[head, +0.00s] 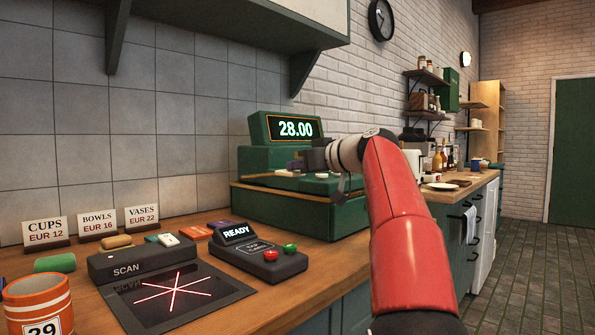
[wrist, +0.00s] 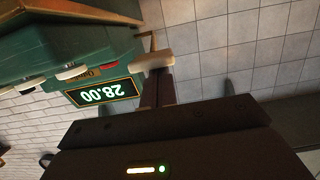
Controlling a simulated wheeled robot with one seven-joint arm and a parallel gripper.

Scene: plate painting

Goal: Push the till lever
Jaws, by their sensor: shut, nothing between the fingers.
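The green till (head: 290,213) stands on the wooden counter, and its display (head: 294,129) reads 28.00. In the wrist view the till (wrist: 55,40) appears upside down at the upper left. The till lever (wrist: 153,62) has a pale handle on a thin brass-coloured arm at the till's side. My gripper (head: 303,160) is shut and empty, in front of the till's upper part in the head view. In the wrist view its fingertips (wrist: 162,77) are right by the lever handle; I cannot tell whether they touch.
A card reader (head: 262,257) reading READY, a scanner (head: 148,258) with a dark pad, price signs (head: 96,222) and an orange cup (head: 38,300) are on the counter left of the till. A shelf (head: 230,30) hangs above. Bottles and kitchen things are farther right.

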